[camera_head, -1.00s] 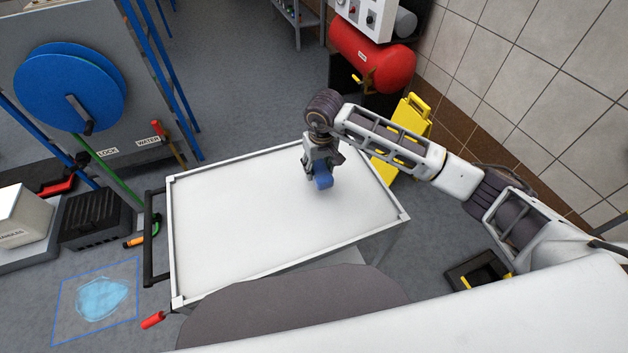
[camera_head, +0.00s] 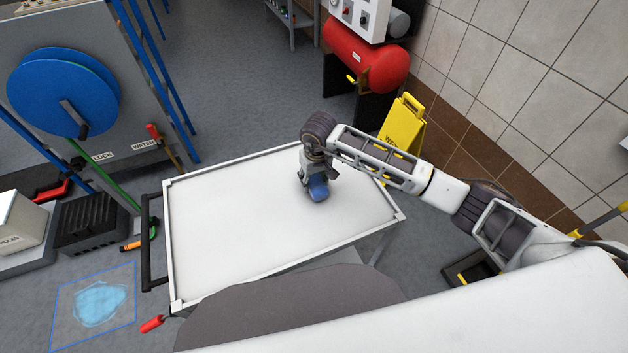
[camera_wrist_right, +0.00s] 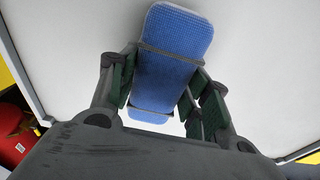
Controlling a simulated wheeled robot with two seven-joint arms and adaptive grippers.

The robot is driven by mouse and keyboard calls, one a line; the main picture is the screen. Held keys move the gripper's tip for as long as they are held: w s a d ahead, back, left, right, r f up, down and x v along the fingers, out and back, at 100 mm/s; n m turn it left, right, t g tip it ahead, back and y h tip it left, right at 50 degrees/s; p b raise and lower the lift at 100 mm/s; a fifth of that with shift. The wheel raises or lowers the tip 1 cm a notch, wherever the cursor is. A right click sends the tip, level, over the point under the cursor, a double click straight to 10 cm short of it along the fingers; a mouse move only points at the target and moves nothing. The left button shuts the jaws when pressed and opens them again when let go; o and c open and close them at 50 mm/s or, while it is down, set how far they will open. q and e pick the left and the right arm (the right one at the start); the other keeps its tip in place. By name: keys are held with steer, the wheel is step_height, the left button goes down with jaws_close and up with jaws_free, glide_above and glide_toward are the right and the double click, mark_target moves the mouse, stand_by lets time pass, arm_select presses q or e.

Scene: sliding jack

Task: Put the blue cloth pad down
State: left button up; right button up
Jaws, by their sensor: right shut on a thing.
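The blue cloth pad (camera_head: 318,192) shows below my right gripper (camera_head: 308,181), over the right part of the white cart top (camera_head: 235,225). In the right wrist view the pad (camera_wrist_right: 178,55) is a rounded blue block with a woven face and a dark band. My right gripper (camera_wrist_right: 160,92) is shut on it, with a green-padded finger at either side. I cannot tell whether the pad touches the cart top. My left gripper is not in view.
The cart top is otherwise bare, with a raised rim and a black handle (camera_head: 146,240) at left. A yellow wet-floor sign (camera_head: 403,124) and a red tank (camera_head: 368,65) stand behind it. A blue-outlined puddle (camera_head: 100,303) lies on the floor at lower left.

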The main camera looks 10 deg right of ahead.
steer(key=shift+f, duration=0.65)
steer(key=o, duration=1)
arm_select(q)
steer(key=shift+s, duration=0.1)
